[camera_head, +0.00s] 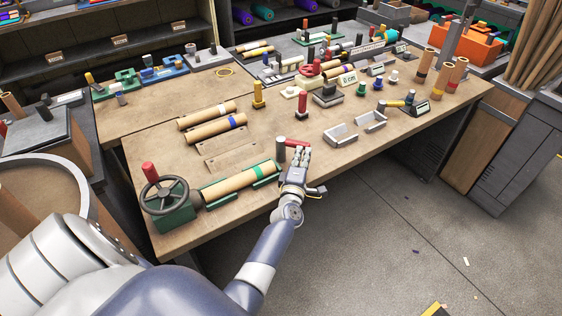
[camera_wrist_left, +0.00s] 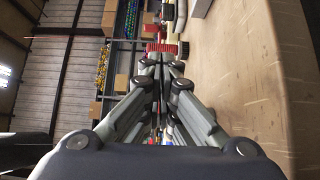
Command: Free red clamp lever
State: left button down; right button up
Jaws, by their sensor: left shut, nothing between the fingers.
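The red clamp lever (camera_head: 298,143) sticks out to the right from a grey upright post (camera_head: 281,148) at the right end of the green roll fixture (camera_head: 268,170). My left gripper (camera_head: 301,157) is shut and empty, just in front of the lever at the table's front edge. In the head view its fingertips overlap the lever's lower side; I cannot tell if they touch. In the left wrist view a red ribbed piece (camera_wrist_left: 168,47), seemingly the lever, shows just beyond the shut fingers (camera_wrist_left: 176,72). My right gripper is in neither view.
A tan roll (camera_head: 238,182) lies in the fixture, with a dark handwheel (camera_head: 164,195) and red knob (camera_head: 149,170) at its left. Two rolls (camera_head: 216,129) lie behind. Grey open trays (camera_head: 341,135) stand right of the lever. The table between is clear.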

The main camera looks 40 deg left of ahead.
pick_arm(q)
jog(key=shift+w+b, duration=0.3)
jog(key=shift+w, duration=0.7)
